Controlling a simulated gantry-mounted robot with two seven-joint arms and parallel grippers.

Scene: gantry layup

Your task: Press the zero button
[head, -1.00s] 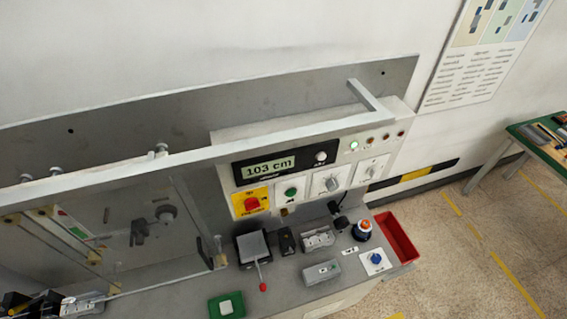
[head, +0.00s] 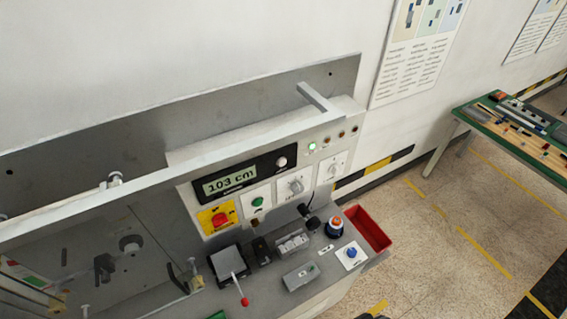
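A control panel (head: 325,181) stands at the back of the bench. Its black display unit (head: 245,177) reads 103 cm. A round white button (head: 281,162) sits at the right end of the display unit; the small lettering by it is too small to read, so I cannot tell for sure that it is the zero button. Below are a red knob on a yellow plate (head: 218,219), a green button (head: 257,202) and two grey rotary knobs, one of them in the middle (head: 296,186). Neither of my grippers is in view.
A metal rail and clear guard cover the left side. A green table (head: 520,129) stands far right.

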